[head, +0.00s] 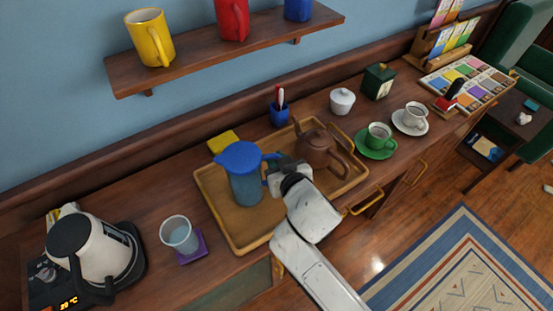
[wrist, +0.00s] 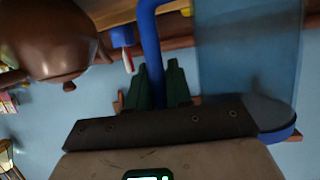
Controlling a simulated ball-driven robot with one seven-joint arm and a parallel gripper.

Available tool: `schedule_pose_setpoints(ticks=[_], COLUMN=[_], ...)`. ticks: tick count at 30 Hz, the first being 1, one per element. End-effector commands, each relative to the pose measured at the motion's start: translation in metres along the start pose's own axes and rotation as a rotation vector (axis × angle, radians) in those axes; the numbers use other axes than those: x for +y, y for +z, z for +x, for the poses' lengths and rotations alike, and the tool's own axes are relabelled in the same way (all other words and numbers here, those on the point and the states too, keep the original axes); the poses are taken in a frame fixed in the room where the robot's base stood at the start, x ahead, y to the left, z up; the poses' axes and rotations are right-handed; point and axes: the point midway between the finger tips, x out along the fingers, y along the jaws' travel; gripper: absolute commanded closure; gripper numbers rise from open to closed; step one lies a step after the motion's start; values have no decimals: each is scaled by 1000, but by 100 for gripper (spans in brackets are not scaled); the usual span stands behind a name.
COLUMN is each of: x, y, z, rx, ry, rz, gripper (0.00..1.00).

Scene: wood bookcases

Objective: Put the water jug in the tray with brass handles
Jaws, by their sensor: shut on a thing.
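The water jug (head: 245,180) is translucent blue with a solid blue lid and appears upright over the left part of the wooden tray (head: 233,238). I cannot tell whether its base touches the tray floor. My gripper (head: 277,174) is at the jug's right side, shut on its blue handle. In the wrist view, the fingers of my gripper (wrist: 159,82) close around the jug's handle (wrist: 151,40), beside the clear blue body (wrist: 245,55). My arm hides part of the tray's front.
A brown teapot (head: 314,147) stands in the tray's right part, close to my gripper. A glass (head: 179,234) on a purple coaster and a kettle (head: 95,248) are left. A blue pen cup (head: 279,115) and yellow item (head: 223,141) are behind; a green cup (head: 378,136) is right.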

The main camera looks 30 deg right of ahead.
Motion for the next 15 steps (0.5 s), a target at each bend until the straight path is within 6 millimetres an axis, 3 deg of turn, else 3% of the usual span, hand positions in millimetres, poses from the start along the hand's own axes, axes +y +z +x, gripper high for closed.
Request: schedule_pose_setpoints(ticks=[2, 3, 9, 15], x=[0, 0, 0, 0], y=[2, 2, 2, 2], z=[1, 1, 1, 1], rx=[4, 0, -1, -1], ry=[-1, 0, 0, 0], rz=[2, 0, 0, 0], gripper=[100, 76, 57, 55])
